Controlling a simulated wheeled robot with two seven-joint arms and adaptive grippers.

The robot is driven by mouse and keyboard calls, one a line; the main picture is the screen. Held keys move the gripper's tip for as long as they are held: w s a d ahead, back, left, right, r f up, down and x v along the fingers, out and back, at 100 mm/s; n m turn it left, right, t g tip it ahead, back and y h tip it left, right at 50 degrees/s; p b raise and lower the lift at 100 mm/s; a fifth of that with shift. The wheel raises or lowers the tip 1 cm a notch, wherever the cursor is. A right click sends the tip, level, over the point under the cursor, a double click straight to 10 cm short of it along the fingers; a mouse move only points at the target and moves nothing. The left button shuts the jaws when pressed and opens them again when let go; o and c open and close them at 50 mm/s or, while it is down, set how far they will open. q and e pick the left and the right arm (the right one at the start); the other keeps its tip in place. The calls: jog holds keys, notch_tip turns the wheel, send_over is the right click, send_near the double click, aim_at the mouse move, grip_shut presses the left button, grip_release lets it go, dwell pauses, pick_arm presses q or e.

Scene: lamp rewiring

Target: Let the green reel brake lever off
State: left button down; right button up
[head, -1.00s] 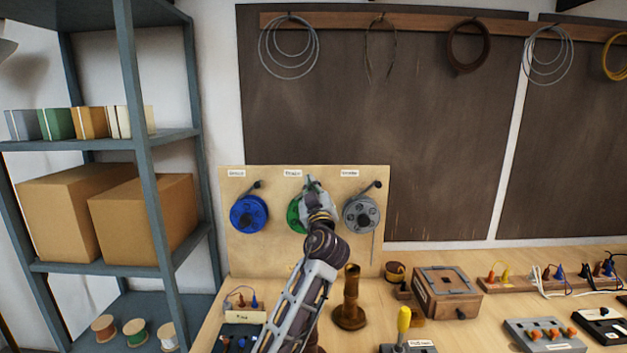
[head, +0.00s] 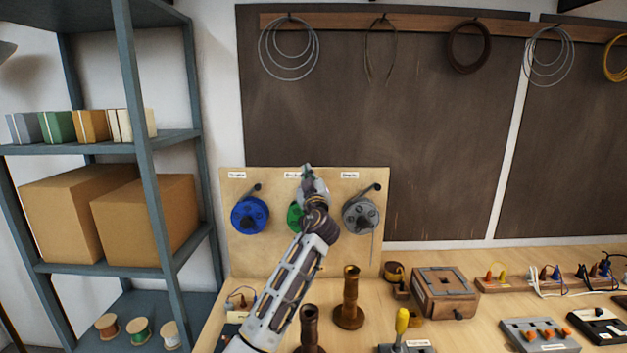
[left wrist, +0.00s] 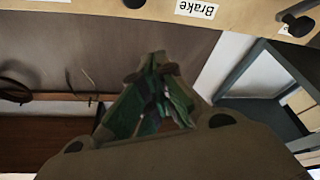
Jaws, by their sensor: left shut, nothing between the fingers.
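The green reel (head: 294,215) hangs in the middle of the pale board (head: 240,256), mostly hidden behind my left gripper (head: 308,171) and wrist. My left gripper is shut and empty, its tips near the "Brake" label above this reel. Its closed fingers (left wrist: 158,70) show in the left wrist view, with the upside-down "Brake" label (left wrist: 197,8) beyond them. A dark piece (left wrist: 133,3) is cut off at that view's top edge; I cannot tell if it is the green reel's lever. In the head view that lever is hidden. My right gripper is not in view.
The blue reel (head: 249,215) with its lever (head: 256,188) is on the left, the grey reel (head: 360,215) with its lever (head: 376,187) on the right. Brown posts (head: 349,300) and a wooden box (head: 445,290) stand on the bench below.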

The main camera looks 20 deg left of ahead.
pick_arm(q)
jog(key=shift+w+d+f+p, duration=0.2)
jog(key=shift+w+f+p, duration=0.25)
jog(key=shift+w+f, duration=0.25)
jog(key=shift+w+d+f+p, duration=0.15)
jog(key=shift+w+f+p, duration=0.35)
jog(key=shift+f, duration=0.3)
jog(key=shift+b, duration=0.3)
